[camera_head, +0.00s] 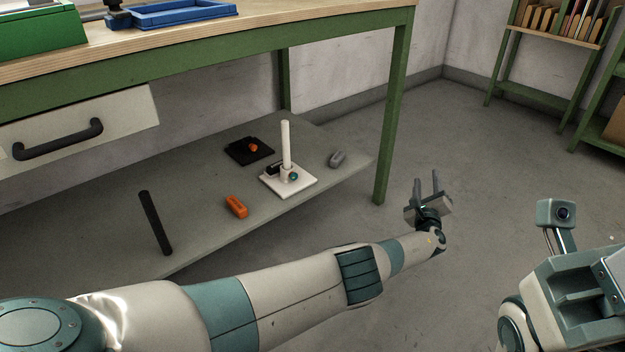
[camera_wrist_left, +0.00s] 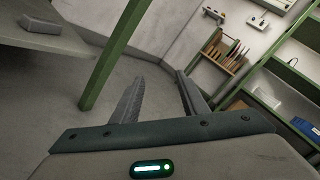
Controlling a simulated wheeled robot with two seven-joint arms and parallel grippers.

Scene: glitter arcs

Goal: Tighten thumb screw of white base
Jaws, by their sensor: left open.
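The white base (camera_head: 302,187) stands on the lower shelf of the green-legged bench, with a white post (camera_head: 286,145) upright on it. A small teal thumb screw (camera_head: 294,176) shows at the front of the post's foot, with a dark part beside it. My left gripper (camera_head: 428,184) is open and empty, right of the bench leg and apart from the base. In the left wrist view its two fingers (camera_wrist_left: 160,95) point away with nothing between them. The white base is not in that view. My right gripper is not clearly seen.
The lower shelf (camera_head: 205,228) also holds a black base with an orange knob (camera_head: 250,150), an orange block (camera_head: 236,206), a grey block (camera_head: 337,158) and a black rod (camera_head: 155,223). A green leg (camera_head: 392,115) stands between my left gripper and the shelf. Open floor lies right.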

